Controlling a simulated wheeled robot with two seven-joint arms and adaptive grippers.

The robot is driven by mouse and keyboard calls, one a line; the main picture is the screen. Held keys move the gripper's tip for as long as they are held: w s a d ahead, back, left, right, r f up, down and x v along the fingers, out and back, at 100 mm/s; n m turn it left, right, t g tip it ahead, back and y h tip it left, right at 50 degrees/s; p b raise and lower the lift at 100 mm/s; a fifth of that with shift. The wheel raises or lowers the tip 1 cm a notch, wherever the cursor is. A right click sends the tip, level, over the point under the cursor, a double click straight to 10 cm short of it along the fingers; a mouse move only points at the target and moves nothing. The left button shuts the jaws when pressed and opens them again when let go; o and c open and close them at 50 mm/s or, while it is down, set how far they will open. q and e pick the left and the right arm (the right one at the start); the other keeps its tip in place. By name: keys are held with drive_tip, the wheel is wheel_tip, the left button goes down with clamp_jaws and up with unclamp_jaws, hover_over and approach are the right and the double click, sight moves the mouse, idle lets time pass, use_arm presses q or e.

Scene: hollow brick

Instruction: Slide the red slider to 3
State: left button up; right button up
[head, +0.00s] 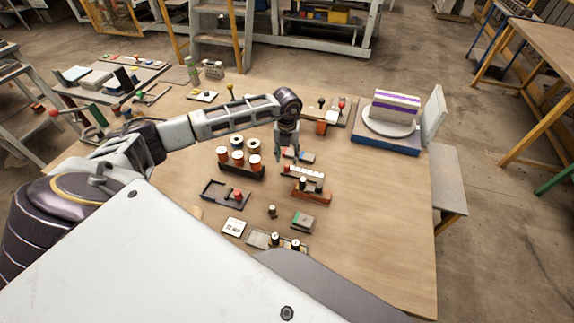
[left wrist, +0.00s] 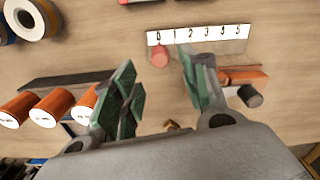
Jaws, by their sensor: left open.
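The red slider (left wrist: 160,57) is a small round red knob beside the 0 of a white scale strip (left wrist: 214,34) in the left wrist view. The strip is marked 0 to 5 from left to right. My left gripper (head: 287,155) points down close to the strip's far side. In the left wrist view its green-padded fingers (left wrist: 158,75) are open and apart, with the knob ahead between their tips. My right gripper is not in view.
An orange block with a black knob (left wrist: 249,95) is near the strip. A rack of orange cylinders (head: 239,158) and spools (head: 253,145) stand to the left. A striped block (head: 396,104) sits on a round plate at the back right. The table's right front (head: 375,240) is clear.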

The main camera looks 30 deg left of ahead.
sight(287, 165)
use_arm(q)
drive_tip(key=shift+f+p, duration=0.35)
drive_tip(key=shift+f, duration=3)
clamp_jaws()
